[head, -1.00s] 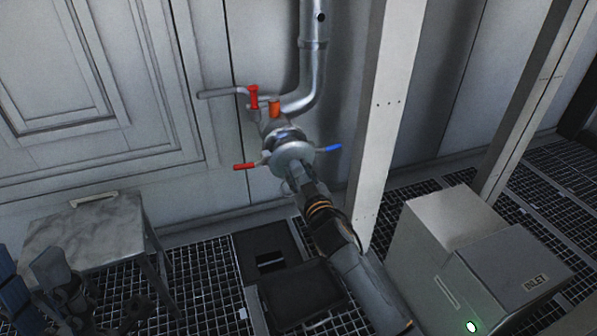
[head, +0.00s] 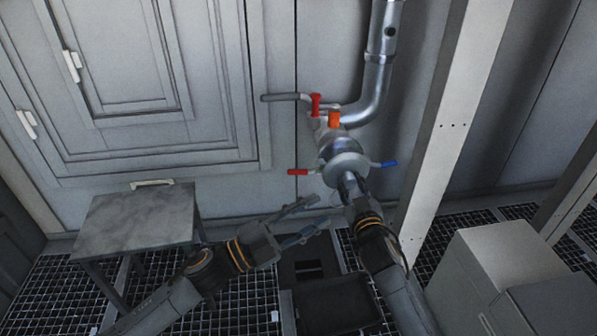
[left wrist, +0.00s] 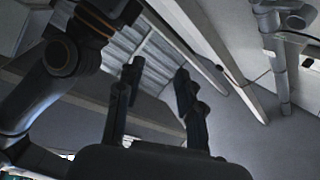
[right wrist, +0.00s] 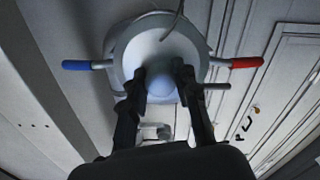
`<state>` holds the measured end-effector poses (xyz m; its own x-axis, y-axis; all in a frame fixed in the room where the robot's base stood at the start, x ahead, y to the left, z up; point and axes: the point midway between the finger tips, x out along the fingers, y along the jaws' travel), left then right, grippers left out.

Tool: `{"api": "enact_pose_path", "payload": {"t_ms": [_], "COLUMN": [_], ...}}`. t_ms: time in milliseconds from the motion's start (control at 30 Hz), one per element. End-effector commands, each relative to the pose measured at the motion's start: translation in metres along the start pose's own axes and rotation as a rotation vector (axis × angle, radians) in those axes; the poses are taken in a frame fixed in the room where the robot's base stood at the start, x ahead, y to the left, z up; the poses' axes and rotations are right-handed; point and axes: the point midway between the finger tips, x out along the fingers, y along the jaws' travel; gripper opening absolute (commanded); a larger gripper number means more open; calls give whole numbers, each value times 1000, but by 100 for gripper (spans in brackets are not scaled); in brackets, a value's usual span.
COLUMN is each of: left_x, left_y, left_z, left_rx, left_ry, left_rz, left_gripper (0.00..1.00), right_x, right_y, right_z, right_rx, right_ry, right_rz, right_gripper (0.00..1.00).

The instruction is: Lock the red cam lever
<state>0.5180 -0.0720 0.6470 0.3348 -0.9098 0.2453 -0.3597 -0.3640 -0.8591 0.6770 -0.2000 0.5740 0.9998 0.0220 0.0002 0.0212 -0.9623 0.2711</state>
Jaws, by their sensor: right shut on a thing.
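The red cam lever (head: 299,172) sticks out to the left of the round metal coupling (head: 346,164) under the pipe. It also shows at the right in the right wrist view (right wrist: 246,62). The blue cam lever (head: 384,163) sticks out on the opposite side. My right gripper (right wrist: 163,78) is shut on the rounded coupling end (right wrist: 163,88) below the disc. My left gripper (head: 312,222) is open and empty, below the red lever and apart from it. Its two spread fingers show in the left wrist view (left wrist: 158,80).
A red valve handle (head: 315,105) and an orange part (head: 334,118) sit on the pipe (head: 375,70) above the coupling. A white post (head: 445,130) stands right of it. A small grey table (head: 137,215) stands at left, a pale cabinet (head: 515,260) at lower right.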

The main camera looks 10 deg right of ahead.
Motion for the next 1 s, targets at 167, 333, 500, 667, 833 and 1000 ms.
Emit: {"api": "enact_pose_path", "payload": {"t_ms": [167,333,500,667,833,1000], "left_x": [-20,-42,-48,-28,2,28], "left_y": [-10,-31,-40,-37,-32,-26], "left_z": [96,151,171,179,192,204], "left_rx": [212,339,384,385,383,382], "left_ry": [-207,-335,-380,-380,-380,-380], "left_rz": [160,230,251,250,249,250], "left_gripper": [37,37,37,37,37,37], "right_x": [0,0,0,0,0,0], "right_y": [0,0,0,0,0,0], "right_z": [1,1,1,1,1,1], "right_rx": [0,0,0,0,0,0], "right_ry": [-2,-2,-2,-2,-2,-2], "right_rz": [1,1,0,0,0,0], "right_gripper": [0,0,0,0,0,0]}}
